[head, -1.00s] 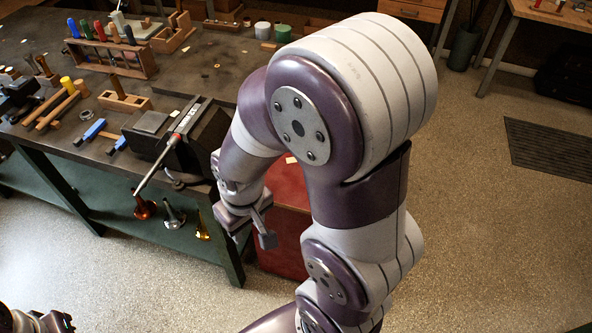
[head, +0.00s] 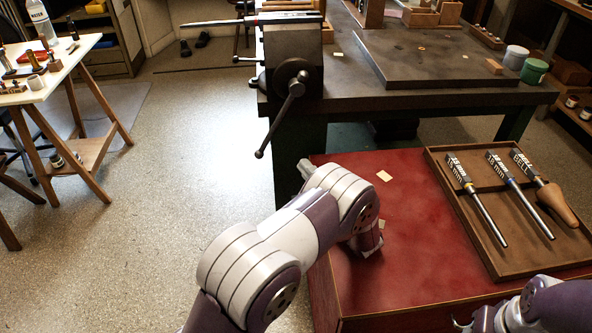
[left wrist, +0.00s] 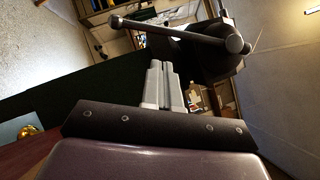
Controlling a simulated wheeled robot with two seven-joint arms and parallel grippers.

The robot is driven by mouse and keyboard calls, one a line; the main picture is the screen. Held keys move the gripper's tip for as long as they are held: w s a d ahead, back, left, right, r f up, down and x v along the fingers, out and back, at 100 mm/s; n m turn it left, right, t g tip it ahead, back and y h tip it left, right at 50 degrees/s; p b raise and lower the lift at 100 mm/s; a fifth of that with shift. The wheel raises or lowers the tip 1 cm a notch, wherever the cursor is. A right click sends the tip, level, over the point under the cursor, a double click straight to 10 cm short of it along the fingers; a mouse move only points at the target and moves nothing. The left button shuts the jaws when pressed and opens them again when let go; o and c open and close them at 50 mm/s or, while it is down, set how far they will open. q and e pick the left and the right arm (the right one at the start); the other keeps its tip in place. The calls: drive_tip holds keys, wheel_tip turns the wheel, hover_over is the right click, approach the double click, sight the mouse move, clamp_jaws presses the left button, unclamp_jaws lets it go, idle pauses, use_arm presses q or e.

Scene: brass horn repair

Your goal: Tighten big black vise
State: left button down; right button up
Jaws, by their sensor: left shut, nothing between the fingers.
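The big black vise (head: 294,62) is on the near edge of the dark workbench, with a long silver rod (head: 215,22) at its top. Its bar handle (head: 281,120) slants down to the left from the round screw head (head: 294,76). My left gripper (head: 305,167) is below and right of the handle's lower end, apart from it. In the left wrist view, my left fingers (left wrist: 160,66) are shut and empty, with the handle (left wrist: 180,30) crossing beyond their tips. My right arm enters the head view at the lower right; its gripper is mostly cut off.
A red-topped cabinet (head: 400,260) stands under my left arm. A wooden tray (head: 475,165) on it holds several tools. The workbench (head: 345,80) carries a raised dark board (head: 440,60). A white table (head: 55,65) stands at left, with open floor between.

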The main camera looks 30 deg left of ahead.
sight(279, 118)
use_arm(q)
drive_tip(key=x, duration=1)
drive_tip(key=shift+r, duration=0.1)
